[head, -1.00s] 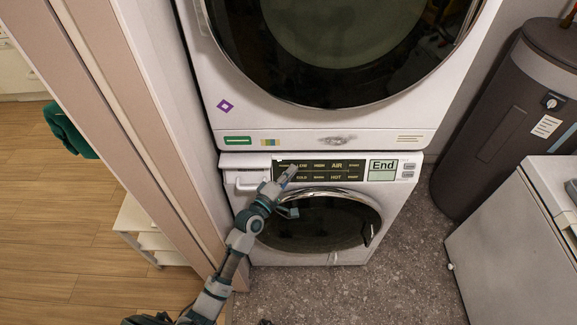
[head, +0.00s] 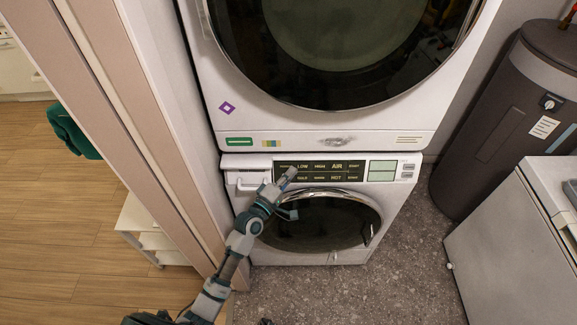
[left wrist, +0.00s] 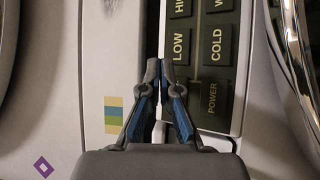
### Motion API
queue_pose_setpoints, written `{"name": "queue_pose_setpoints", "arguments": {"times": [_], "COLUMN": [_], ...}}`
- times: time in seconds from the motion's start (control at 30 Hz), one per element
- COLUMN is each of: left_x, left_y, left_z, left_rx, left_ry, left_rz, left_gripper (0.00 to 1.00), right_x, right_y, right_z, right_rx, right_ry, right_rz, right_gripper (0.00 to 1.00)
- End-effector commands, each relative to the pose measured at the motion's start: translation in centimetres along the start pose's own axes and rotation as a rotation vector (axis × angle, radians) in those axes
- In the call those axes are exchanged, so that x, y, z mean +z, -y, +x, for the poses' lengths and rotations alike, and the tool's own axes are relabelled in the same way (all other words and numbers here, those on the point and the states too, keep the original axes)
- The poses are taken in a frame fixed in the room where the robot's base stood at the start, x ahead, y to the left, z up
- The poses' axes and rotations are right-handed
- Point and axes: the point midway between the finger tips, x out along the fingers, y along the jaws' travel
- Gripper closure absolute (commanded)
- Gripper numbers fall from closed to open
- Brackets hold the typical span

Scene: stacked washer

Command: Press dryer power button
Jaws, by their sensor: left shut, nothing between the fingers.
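The upper machine, the dryer (head: 370,122), stands stacked on the lower washer (head: 395,208). A dark control panel (head: 345,171) with two rows of buttons runs between their doors. My left gripper (head: 291,172) is at the panel's left end, fingers shut and empty. In the left wrist view the fingertips (left wrist: 161,68) cover the panel edge below the LOW button (left wrist: 181,46), hiding the button spot there. A POWER button (left wrist: 212,98) in the COLD button's (left wrist: 216,46) row shows right of the fingers. Contact cannot be told. My right gripper is not in view.
The display (head: 382,170) right of the buttons is blank. A wall edge (head: 150,130) stands close on the left. A dark tank (head: 505,110) and a white appliance (head: 510,230) stand at right. Grey floor (head: 400,275) is clear in front.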

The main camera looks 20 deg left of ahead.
Motion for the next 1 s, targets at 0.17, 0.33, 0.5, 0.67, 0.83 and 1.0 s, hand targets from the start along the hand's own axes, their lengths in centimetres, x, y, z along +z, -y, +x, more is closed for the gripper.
{"name": "queue_pose_setpoints", "arguments": {"times": [0.17, 0.33, 0.5, 0.67, 0.83, 1.0], "left_x": [-0.2, 0.8, 2.0, 2.8, 3.0, 2.9], "left_y": [0.1, -1.0, -2.0, -2.8, -3.0, -2.8], "left_z": [-0.1, -0.9, -2.1, -3.3, -4.1, -4.2], "left_rx": [-0.001, -0.001, -0.003, -0.002, -0.002, -0.002], "left_ry": [-0.001, 0.0, 0.0, -0.001, 0.0, -0.001], "left_rz": [0.0, 0.003, 0.005, 0.003, 0.002, 0.001], "left_gripper": [1.0, 1.0, 1.0, 1.0, 1.0, 1.0], "right_x": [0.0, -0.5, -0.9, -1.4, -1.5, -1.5], "right_y": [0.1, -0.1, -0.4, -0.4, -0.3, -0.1], "right_z": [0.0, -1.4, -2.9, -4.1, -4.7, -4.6], "right_rx": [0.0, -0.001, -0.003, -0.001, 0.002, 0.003], "right_ry": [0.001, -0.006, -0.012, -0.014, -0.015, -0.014], "right_rz": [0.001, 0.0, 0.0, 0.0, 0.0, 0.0], "right_gripper": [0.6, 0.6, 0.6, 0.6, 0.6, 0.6]}}
